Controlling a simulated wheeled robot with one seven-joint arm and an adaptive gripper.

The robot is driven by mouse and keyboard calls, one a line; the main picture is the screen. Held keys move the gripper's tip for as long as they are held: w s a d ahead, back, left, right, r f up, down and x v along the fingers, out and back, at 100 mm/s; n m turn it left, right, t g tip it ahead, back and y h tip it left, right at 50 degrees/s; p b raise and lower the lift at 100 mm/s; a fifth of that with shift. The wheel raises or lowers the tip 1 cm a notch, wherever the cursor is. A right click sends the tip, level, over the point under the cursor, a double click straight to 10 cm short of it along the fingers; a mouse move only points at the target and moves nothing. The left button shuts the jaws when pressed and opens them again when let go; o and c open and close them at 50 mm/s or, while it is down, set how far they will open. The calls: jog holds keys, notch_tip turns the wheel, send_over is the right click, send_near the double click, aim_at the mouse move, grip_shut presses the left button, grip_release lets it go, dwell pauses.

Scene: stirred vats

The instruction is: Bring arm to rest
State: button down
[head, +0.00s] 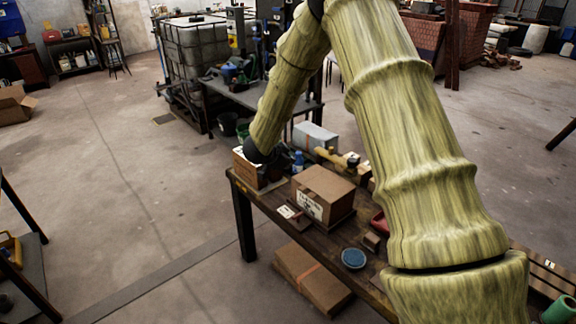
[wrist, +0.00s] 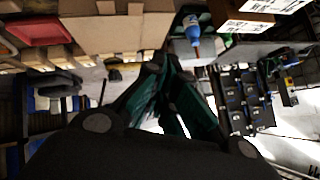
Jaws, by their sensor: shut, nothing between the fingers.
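My arm (head: 405,130), with a bamboo-like surface, rises from the lower right of the head view. It bends at the top and comes down to the far left end of the wooden workbench. My gripper's dark wrist part shows there in front of a cardboard box (head: 246,167); the fingers cannot be made out in that view. In the wrist view my gripper (wrist: 164,78) has dark green fingers drawn together, with nothing held. The wrist picture appears upside down, with the bench goods along its top.
The workbench (head: 280,213) carries a larger cardboard box (head: 323,192), a blue bottle (head: 298,162), a blue dish (head: 353,258) and a yellow tool (head: 337,158). A flat carton (head: 312,278) lies below. A caged tank (head: 195,50) stands behind.

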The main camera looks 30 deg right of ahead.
jog(key=shift+a+r, duration=0.1)
jog(key=s+a+f+n+y+b, duration=0.1)
jog(key=s+a+f+n+y, duration=0.1)
jog(key=s+a+f+n, duration=0.75)
jog(key=s+a+f+n+y+b, duration=0.2)
jog(key=s+a+f, duration=0.2)
jog(key=s+f, duration=1.1)
jog(key=s+a+f+n+g+y, duration=0.1)
jog(key=s+a+f, duration=0.3)
jog(key=s, duration=0.4)
jog(key=s+a+f+n+g+y+b, duration=0.1)
jog(key=s+a+f+n+g+y, duration=0.1)
jog(key=s, duration=0.7)
jog(key=s+a+f+n+g+y, duration=0.1)
jog(key=s+a+f+n, duration=0.2)
jog(key=s+a+f, duration=0.2)
jog(key=s+a, duration=0.1)
jog(key=s, duration=0.2)
jog(key=shift+s+f+g+y+b, duration=0.3)
jog(key=shift+s+f+g+b, duration=0.05)
jog(key=shift+s+g, duration=0.05)
